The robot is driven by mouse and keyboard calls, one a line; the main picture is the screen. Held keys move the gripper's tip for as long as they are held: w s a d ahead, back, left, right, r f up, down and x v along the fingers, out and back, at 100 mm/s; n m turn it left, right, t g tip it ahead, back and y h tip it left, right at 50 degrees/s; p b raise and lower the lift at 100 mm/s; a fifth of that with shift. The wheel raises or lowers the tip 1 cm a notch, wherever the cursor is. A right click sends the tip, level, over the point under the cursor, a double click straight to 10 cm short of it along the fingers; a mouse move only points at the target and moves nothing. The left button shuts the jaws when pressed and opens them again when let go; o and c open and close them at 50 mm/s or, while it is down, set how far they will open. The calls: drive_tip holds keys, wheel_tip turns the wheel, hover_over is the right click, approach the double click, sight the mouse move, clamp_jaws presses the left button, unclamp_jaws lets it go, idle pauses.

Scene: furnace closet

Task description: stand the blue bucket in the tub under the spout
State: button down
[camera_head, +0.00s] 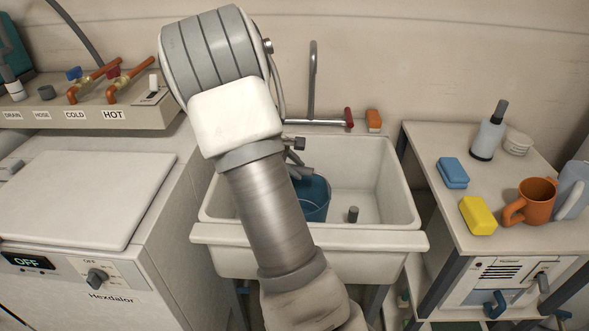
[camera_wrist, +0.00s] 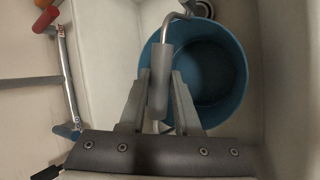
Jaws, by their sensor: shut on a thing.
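The blue bucket (camera_head: 316,199) is inside the white tub (camera_head: 408,208), in its left half and partly hidden behind my arm. In the wrist view the bucket (camera_wrist: 238,75) looks upright and empty inside. My gripper (camera_wrist: 160,88) is shut on the grey grip of the bucket's wire handle (camera_wrist: 161,60), above the rim. In the head view my gripper (camera_head: 300,172) is largely hidden by my arm. I cannot tell whether the bucket's base touches the tub floor. The spout (camera_head: 313,78) is a tall bent grey pipe at the tub's back.
A red tap lever (camera_head: 349,117) and an orange block (camera_head: 374,120) are at the back. A white machine (camera_head: 85,200) flanks the tub's left; a table with sponges (camera_head: 478,215) and an orange mug (camera_head: 532,200) its right.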

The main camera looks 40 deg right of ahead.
drive_tip(key=w+d+f+p, duration=0.2)
drive_tip(key=w+d, duration=0.4)
drive_tip(key=d, duration=0.4)
drive_tip(key=shift+w+d+f, duration=0.15)
drive_tip(key=shift+w+f, duration=0.15)
idle(1.1)
drive_tip(key=shift+f, duration=0.65)
idle(0.4)
drive_tip(key=c, duration=0.5)
unclamp_jaws()
drive_tip(key=shift+c, duration=0.2)
drive_tip(key=p+v, duration=0.1)
drive_tip(key=v, duration=1.6)
drive_tip(key=shift+r, duration=0.2)
